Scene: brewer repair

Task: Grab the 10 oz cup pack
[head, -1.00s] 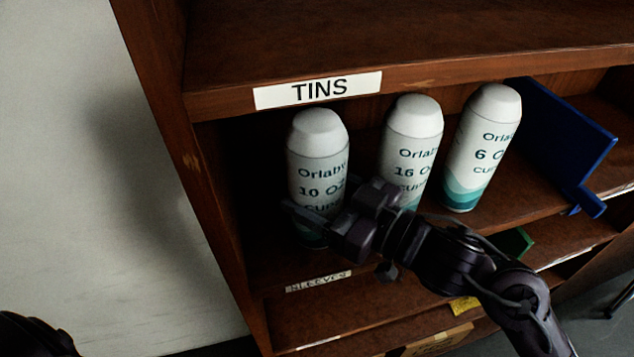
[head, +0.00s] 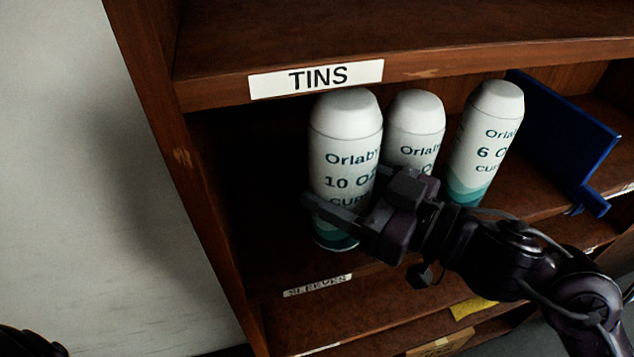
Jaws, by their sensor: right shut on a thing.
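The 10 oz cup pack (head: 343,150) is a white cylinder with a tapered top, "Orlaby 10 Oz cups" lettering and a teal wave at its base. It stands about upright at the front of the shelf under the TINS label (head: 316,79). My right gripper (head: 345,207) is shut on the pack's lower half and covers part of it. Whether its base touches the shelf is hard to tell. Only a dark piece of my left arm shows at the lower left corner; its gripper is out of view.
The 16 oz pack (head: 414,117) stands just right and behind, partly hidden. The 6 oz pack (head: 484,140) stands farther right, beside a blue panel (head: 566,135). The wooden shelf's left wall (head: 187,165) is close on the left. A SLEEVES label (head: 317,286) is below.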

